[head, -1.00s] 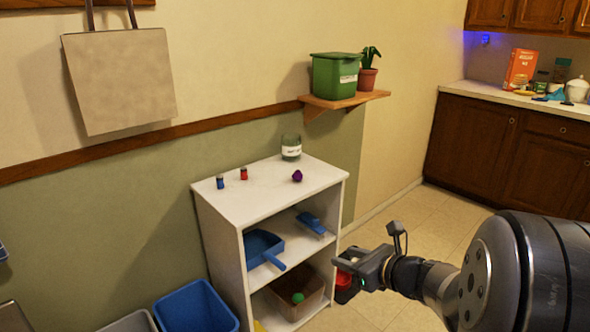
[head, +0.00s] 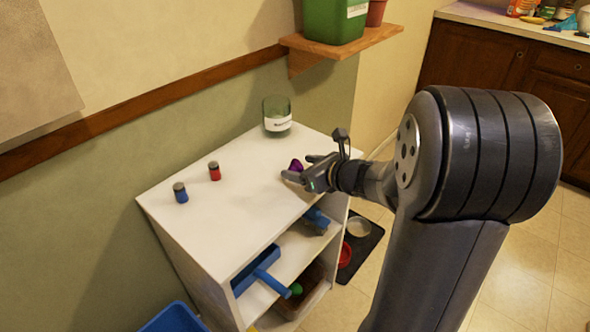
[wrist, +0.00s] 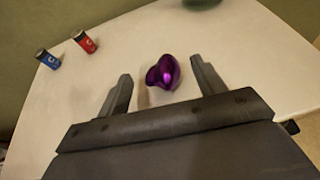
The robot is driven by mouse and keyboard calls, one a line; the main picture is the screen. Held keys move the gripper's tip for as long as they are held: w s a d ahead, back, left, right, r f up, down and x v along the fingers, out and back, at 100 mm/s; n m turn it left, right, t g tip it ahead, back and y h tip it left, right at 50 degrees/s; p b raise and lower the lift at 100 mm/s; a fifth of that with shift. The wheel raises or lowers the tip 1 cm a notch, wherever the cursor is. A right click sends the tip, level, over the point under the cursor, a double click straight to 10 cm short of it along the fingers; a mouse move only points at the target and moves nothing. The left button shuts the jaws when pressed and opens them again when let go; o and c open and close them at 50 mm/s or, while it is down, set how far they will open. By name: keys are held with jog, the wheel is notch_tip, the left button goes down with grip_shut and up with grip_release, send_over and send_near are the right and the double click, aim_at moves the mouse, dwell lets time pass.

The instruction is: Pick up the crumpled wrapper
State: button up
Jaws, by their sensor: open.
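The crumpled wrapper (head: 296,166) is a small shiny purple lump on the white top of the shelf unit. In the wrist view the wrapper (wrist: 163,72) lies between and slightly beyond my open fingertips, touching neither as far as I can see. My gripper (wrist: 162,72) is open and empty, low over the shelf top. In the head view my gripper (head: 300,168) reaches in from the right, and its fingers partly hide the wrapper.
A blue battery (head: 180,193) and a red battery (head: 214,171) stand left on the shelf top (head: 225,218). A labelled glass jar (head: 277,117) stands at the back. A wooden wall shelf (head: 340,42) with a green bin (head: 333,15) hangs above. The lower shelves hold a blue dustpan (head: 257,272).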

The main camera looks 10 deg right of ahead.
aim_at(291, 165)
jog(key=x, duration=0.4)
jog(key=shift+w+a+f+b, duration=0.1)
jog(key=shift+w+f+b, duration=0.15)
jog(key=shift+b, duration=0.15)
jog(key=shift+r, duration=0.1)
jog(key=shift+c, duration=0.4)
jog(key=c, duration=1)
